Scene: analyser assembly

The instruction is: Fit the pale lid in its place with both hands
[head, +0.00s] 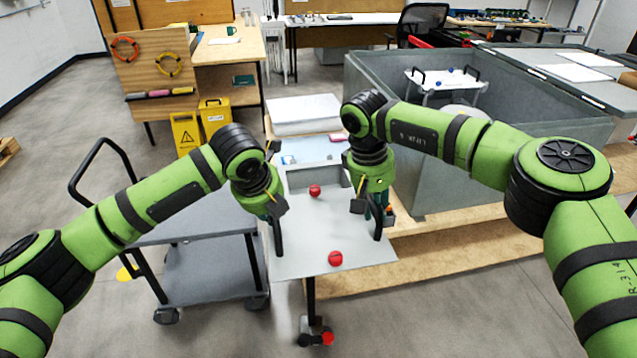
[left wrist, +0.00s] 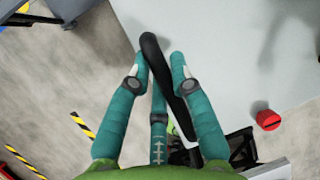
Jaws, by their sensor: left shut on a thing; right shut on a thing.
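The pale lid (head: 308,232) is a flat light grey panel with two red knobs and a black upright handle at each side. It hangs in front of me between my two grippers, roughly level. My left gripper (head: 274,212) is shut on the left black handle (head: 278,238). The left wrist view shows its teal fingers (left wrist: 160,75) around that handle (left wrist: 155,50), with the lid (left wrist: 215,50) to the right. My right gripper (head: 376,208) is shut on the right handle (head: 378,228). Its fingertips are partly hidden. I cannot tell which place fits the lid.
A large grey open-topped box (head: 440,180) on a wooden base stands right. Inside it shows a white panel (head: 430,76) with black handles and blue knobs. A grey cart (head: 205,270) stands left of the lid. Yellow signs (head: 187,133) and a wooden bench (head: 228,52) stand behind.

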